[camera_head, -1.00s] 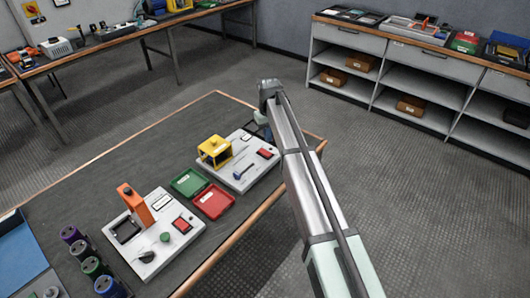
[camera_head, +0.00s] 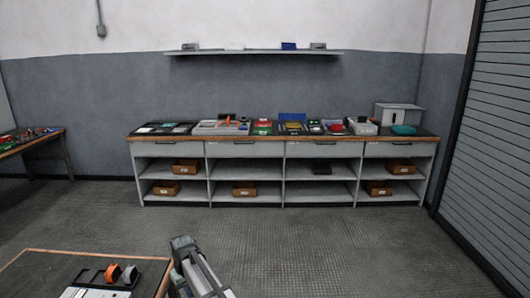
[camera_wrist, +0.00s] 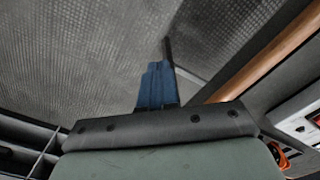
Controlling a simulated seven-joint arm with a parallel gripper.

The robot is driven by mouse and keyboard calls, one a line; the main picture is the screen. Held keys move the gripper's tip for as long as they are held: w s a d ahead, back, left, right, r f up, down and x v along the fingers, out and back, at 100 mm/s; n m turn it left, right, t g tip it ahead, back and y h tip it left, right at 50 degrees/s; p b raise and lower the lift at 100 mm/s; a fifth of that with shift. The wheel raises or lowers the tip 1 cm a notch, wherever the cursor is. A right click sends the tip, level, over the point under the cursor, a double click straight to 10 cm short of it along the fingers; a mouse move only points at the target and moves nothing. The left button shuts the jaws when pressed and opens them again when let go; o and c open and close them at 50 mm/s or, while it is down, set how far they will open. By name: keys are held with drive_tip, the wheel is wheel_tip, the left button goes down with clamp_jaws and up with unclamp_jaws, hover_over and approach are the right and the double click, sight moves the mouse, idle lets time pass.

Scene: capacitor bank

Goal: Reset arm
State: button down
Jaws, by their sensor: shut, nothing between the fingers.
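My gripper (camera_wrist: 157,85) shows in the wrist view as blue fingers closed together with nothing between them. It points over the grey floor, beside the wooden edge of a worktable (camera_wrist: 265,60). In the head view part of my arm stands at the bottom, just right of the worktable (camera_head: 40,272). My gripper cannot be made out in the head view.
White equipment (camera_head: 92,293) with orange and grey round parts beside it sits on the worktable's near corner. A long shelf cabinet (camera_head: 245,149) with trays and tools on top stands against the back wall. A roller shutter (camera_head: 485,130) is at right. The floor between is clear.

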drive_tip(key=s+d+f+m, duration=0.2)
drive_tip(key=d+f, duration=0.2)
drive_tip(key=d, duration=0.9)
drive_tip(key=s+d+f+m, duration=0.2)
drive_tip(key=d+f, duration=0.2)
drive_tip(key=d, duration=0.9)
drive_tip(key=s+d+f+m, duration=0.2)
drive_tip(key=s+d, duration=0.3)
drive_tip(key=d, duration=0.4)
drive_tip(key=s+d+f+m, duration=0.2)
drive_tip(key=s+d, duration=0.3)
drive_tip(key=d, duration=0.4)
drive_tip(key=s+f+g, duration=0.3)
drive_tip(key=s+f, duration=0.7)
drive_tip(key=s, duration=0.5)
drive_tip(key=s+f+g, duration=0.3)
drive_tip(key=s+f, duration=0.7)
drive_tip(key=s, duration=0.4)
drive_tip(key=shift+s+a+f+g, duration=0.15)
drive_tip(key=shift+s+f+g, duration=0.2)
drive_tip(key=shift+g, duration=0.05)
